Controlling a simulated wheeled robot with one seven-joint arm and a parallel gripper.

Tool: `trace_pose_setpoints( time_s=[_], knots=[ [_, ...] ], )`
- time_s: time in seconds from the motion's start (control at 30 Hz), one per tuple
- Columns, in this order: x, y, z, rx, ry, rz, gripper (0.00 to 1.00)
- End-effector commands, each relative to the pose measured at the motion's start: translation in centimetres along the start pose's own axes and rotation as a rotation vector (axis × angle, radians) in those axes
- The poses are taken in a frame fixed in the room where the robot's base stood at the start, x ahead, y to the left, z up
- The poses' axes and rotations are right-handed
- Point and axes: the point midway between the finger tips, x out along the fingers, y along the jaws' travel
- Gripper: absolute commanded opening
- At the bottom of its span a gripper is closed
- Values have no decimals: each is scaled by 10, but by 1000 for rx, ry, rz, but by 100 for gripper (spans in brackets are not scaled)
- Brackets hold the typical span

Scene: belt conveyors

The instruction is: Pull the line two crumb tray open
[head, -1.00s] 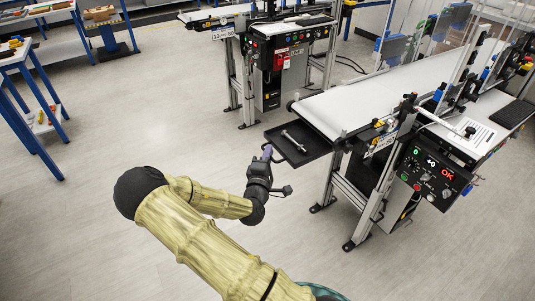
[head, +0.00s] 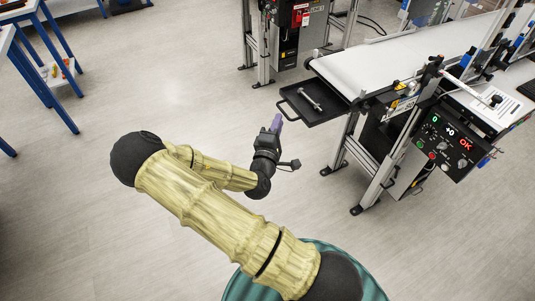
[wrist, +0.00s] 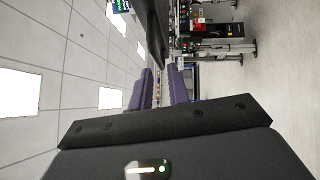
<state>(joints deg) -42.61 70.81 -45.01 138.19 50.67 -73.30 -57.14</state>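The crumb tray (head: 327,117) is a shallow black tray that juts out from under the near end of the white conveyor belt. A grey metal piece (head: 309,98) lies in it, and a thin black bar handle (head: 283,109) shows at its left end. My gripper (head: 277,121), black with purple fingers, is just below and left of the handle; a small gap seems to separate them, but contact is hard to judge. In the wrist view the two purple fingers (wrist: 161,88) stand apart with nothing visible between them. The tray cannot be made out there.
The near conveyor (head: 385,62) stands on metal legs, with a control panel (head: 447,143) reading OK on its right. A second machine (head: 285,45) with a red box is behind. Blue-legged benches (head: 45,70) are at the far left. The floor between is clear.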

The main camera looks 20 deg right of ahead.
Motion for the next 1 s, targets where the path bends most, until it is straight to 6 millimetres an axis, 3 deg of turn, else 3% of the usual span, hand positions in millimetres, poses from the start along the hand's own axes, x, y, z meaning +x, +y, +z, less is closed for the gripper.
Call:
trace_pose_setpoints(
  time_s=[0.3,0.6,1.0],
  knots=[
    [-66,-1,-2,-2,6,0,18],
    [-108,4,0,-3,2,-2,18],
    [-120,0,0,0,-1,0,18]
  ],
)
